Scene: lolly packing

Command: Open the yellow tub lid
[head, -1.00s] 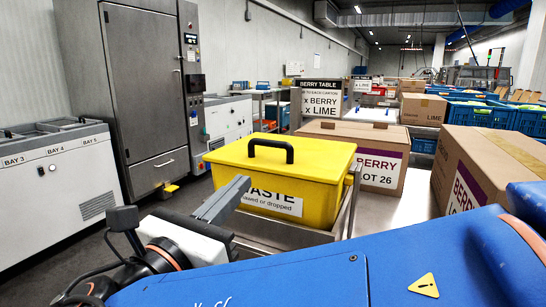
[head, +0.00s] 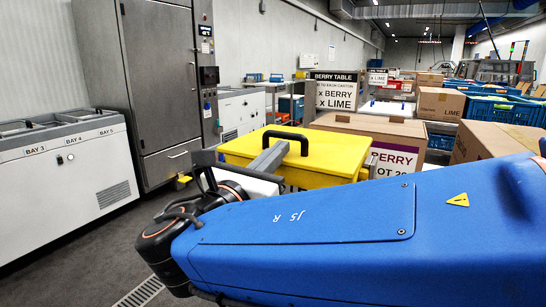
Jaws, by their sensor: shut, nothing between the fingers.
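The yellow tub's lid (head: 335,160) lies in the middle of the head view and appears flat, with a black arched handle (head: 286,135) on top. My arm hides most of the tub's front and its label. My gripper (head: 282,147) is shut and shows as a grey bar reaching over the lid from the left. Its tip overlaps the near side of the handle in the picture; I cannot tell whether it touches. Nothing is seen held in it.
A berry carton (head: 392,132) stands right behind the tub, with another carton (head: 490,142) farther right. A berry table sign (head: 336,92) stands behind. A steel cabinet (head: 160,80) and a white bay unit (head: 65,165) stand left. Grey floor at lower left is open.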

